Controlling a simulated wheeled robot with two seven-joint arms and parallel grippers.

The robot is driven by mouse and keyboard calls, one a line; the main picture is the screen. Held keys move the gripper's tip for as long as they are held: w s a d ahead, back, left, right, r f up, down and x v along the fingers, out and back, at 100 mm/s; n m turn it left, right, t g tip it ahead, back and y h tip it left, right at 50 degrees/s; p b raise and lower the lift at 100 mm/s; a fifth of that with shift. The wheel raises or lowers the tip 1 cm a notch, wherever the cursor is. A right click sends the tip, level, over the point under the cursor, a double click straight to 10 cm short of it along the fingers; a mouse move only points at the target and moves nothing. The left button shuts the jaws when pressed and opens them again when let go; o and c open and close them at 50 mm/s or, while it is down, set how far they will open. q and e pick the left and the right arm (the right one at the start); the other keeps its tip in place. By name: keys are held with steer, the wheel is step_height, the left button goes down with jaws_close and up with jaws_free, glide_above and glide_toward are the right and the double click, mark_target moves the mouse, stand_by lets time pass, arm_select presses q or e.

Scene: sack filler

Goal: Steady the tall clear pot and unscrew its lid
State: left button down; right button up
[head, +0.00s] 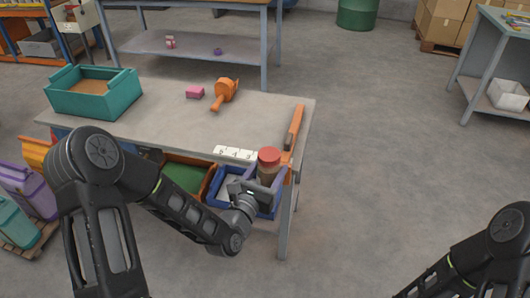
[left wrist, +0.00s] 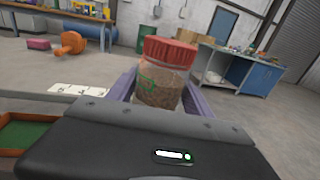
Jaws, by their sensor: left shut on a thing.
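The tall clear pot (head: 267,174) has brown contents and a red lid (head: 269,155) on top. It stands nearly upright by the table's front right corner. In the left wrist view the pot (left wrist: 160,84) shows green marks on its side, and the red lid (left wrist: 168,51) sits on it. My left gripper (head: 263,186) is shut on the pot's body, below the lid; the gripper's dark housing hides the pot's bottom. I cannot tell what the pot rests on. My right arm enters at the bottom right of the head view; its gripper is out of frame.
Blue bins (head: 219,198) and a bin with green contents (head: 183,178) sit along the table's front edge. A white numbered strip (head: 235,154) lies nearby. A teal crate (head: 94,93), pink block (head: 195,92) and orange tool (head: 225,93) are on the table (head: 165,112). The right-hand floor is clear.

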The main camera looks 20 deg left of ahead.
arm_select(q)
steer(key=s+d+f+m+g+h, duration=0.4)
steer(key=s+d+h, duration=0.4)
steer(key=d, duration=0.4)
steer(key=shift+s+f+m+h, duration=0.15)
steer(key=shift+f+m+h, duration=0.4)
steer(key=shift+m, duration=0.55)
steer(key=shift+f, duration=0.1)
arm_select(e)
steer(key=shift+o, duration=0.4)
